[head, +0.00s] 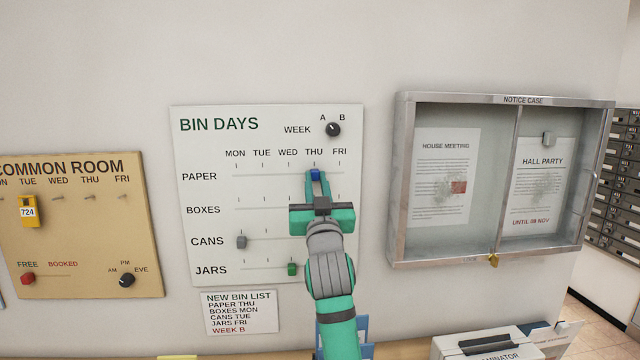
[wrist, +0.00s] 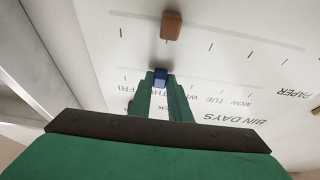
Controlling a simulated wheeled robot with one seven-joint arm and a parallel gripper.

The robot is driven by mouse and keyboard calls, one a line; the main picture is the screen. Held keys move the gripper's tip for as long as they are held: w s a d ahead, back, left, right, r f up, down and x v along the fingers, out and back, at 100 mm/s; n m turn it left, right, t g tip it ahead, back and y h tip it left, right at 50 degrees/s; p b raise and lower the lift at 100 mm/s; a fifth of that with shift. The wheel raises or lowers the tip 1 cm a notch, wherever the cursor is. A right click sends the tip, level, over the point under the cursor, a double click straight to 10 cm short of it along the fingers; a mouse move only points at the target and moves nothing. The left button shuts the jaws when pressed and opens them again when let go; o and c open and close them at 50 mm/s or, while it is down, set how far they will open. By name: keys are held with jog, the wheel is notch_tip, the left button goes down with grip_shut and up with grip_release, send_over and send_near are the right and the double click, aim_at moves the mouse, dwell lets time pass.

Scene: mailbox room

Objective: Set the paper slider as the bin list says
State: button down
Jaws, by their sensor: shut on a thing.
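The blue paper slider (head: 315,174) is in the top row of the BIN DAYS board (head: 205,142), under THU. My gripper (head: 319,189) is shut on it from below and in front. The wrist view shows the blue slider (wrist: 160,78) between the tips of the two green fingers (wrist: 162,92), against the board. The bin list (head: 240,313) below the board reads PAPER THU, BOXES MON, CANS TUE, JARS FRI, WEEK B.
A brown slider (wrist: 171,25) sits in the boxes row, hidden behind my gripper in the head view. The grey cans slider (head: 241,241) is near MON. The green jars slider (head: 292,268) is beside my arm. The week knob (head: 333,129) points toward A. A notice case (head: 402,180) stands right.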

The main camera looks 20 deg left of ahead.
jog(key=c, duration=1.6)
grip_release()
jog(key=shift+c, duration=0.2)
jog(key=v, duration=1)
jog(key=shift+s+d+f, duration=0.2)
jog(key=shift+f, duration=0.05)
jog(key=shift+a, duration=0.1)
